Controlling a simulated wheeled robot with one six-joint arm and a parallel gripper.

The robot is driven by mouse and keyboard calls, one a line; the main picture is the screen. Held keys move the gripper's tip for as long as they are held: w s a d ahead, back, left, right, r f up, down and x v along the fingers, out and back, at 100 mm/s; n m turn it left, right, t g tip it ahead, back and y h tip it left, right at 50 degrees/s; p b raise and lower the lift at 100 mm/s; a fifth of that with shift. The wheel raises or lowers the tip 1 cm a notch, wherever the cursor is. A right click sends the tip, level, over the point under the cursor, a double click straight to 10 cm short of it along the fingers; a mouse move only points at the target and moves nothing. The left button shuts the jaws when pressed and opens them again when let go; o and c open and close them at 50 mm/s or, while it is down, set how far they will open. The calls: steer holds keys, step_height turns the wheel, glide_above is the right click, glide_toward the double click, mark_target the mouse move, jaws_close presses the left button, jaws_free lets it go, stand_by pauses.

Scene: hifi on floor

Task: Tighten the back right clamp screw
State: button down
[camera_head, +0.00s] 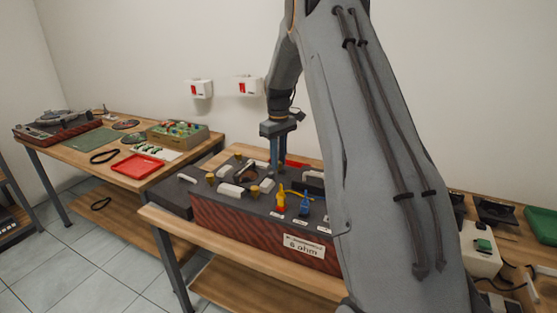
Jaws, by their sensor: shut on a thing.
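A dark-topped box with red-brown patterned sides (240,222) and an ohm label stands on the middle bench. Brass-coloured knobs show on its top, one at the left (210,178) and one nearer the front (254,190). My gripper (278,170) points straight down over the back right part of the box top. Its narrow fingers are shut around the back right clamp screw, which they hide.
My arm covers the right end of the box and bench. Light-coloured blocks (231,190) lie on the box top near the knobs. The left bench holds a red tray (138,167), a turntable (58,125) and a green-topped unit (178,133). A green tray (542,222) is at far right.

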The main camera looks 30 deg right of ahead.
steer(key=m, duration=0.5)
steer(key=m+b, duration=0.1)
steer(key=m, duration=0.9)
steer(key=shift+m, duration=0.4)
steer(key=m+b, duration=0.1)
steer(key=m, duration=0.4)
steer(key=shift+r, duration=0.1)
steer(key=c, duration=1.6)
jaws_free()
steer(key=shift+o, duration=0.2)
steer(key=shift+r+b, duration=0.9)
steer(key=shift+r, duration=3)
